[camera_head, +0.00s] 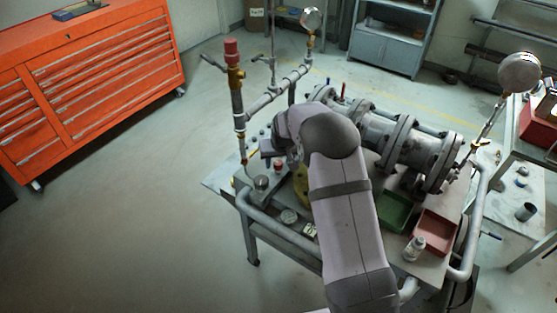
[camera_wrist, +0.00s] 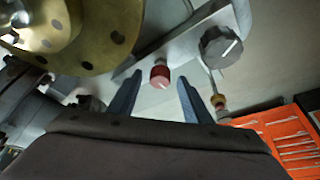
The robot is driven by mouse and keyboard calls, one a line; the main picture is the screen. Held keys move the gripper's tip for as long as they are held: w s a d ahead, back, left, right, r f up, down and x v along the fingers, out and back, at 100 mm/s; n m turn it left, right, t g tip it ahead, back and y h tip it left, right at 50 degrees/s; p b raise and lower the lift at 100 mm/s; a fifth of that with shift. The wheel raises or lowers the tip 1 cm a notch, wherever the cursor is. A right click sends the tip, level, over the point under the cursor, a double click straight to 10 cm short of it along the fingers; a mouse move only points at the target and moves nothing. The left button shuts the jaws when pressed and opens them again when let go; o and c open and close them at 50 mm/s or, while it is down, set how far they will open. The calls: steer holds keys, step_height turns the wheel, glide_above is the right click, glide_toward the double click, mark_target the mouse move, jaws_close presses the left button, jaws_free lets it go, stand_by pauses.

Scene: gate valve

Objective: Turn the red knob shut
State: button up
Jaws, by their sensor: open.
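The red knob (camera_wrist: 160,75) is small, with a pale mark on its face, and sits on a grey bar in the wrist view. My gripper (camera_wrist: 158,92) is open and empty. Its two dark fingers stand to the left and right of the knob in that picture, with a gap on both sides. I cannot tell how far the fingertips are from the knob in depth. In the head view my arm hides most of the gripper and the valve. A small red spot (camera_head: 278,164) shows beside my wrist there, perhaps this knob.
A larger grey knob (camera_wrist: 220,46) with a white mark is right of the red one. A brass flange (camera_wrist: 88,30) is at the left. Upright pipework (camera_head: 238,100) with a red top stands left of my arm. Green (camera_head: 396,212) and red (camera_head: 434,232) trays lie on the bench.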

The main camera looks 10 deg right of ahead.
steer(key=shift+w+f, duration=0.1)
steer(key=shift+f, duration=0.1)
steer(key=c, duration=1.1)
steer(key=shift+o, duration=0.2)
